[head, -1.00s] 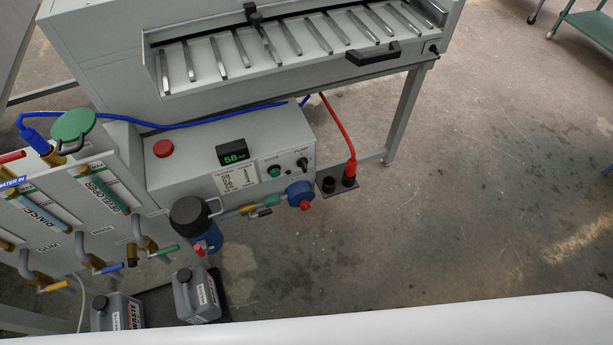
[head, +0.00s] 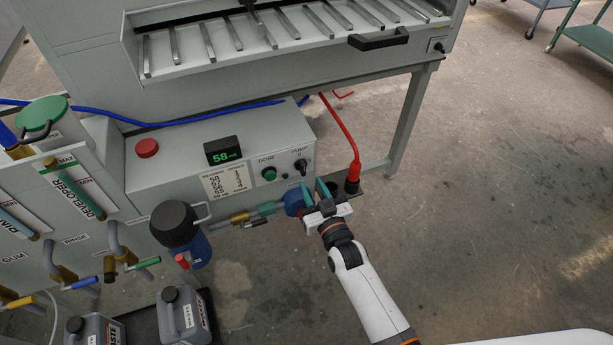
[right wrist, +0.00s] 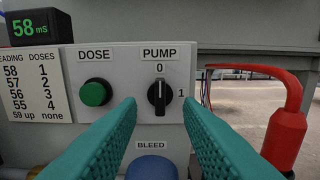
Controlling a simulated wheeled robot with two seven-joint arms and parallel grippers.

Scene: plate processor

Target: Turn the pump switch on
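The pump switch (head: 301,165) is a black rotary knob on the front panel of the grey control box. In the right wrist view the knob (right wrist: 159,97) stands upright, with its white mark toward the 0 above it; a 1 is printed to its right. My right gripper (head: 314,190) is open with teal fingers just in front of and below the knob. In the right wrist view its fingers (right wrist: 160,125) stand to either side of the knob, apart from it and empty. My left gripper is not in view.
A green DOSE button (right wrist: 95,93) sits left of the knob. A display (head: 222,151) reads 58. A blue cap (right wrist: 152,168) lies below, under the BLEED label. A red hose (right wrist: 287,125) rises at the right.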

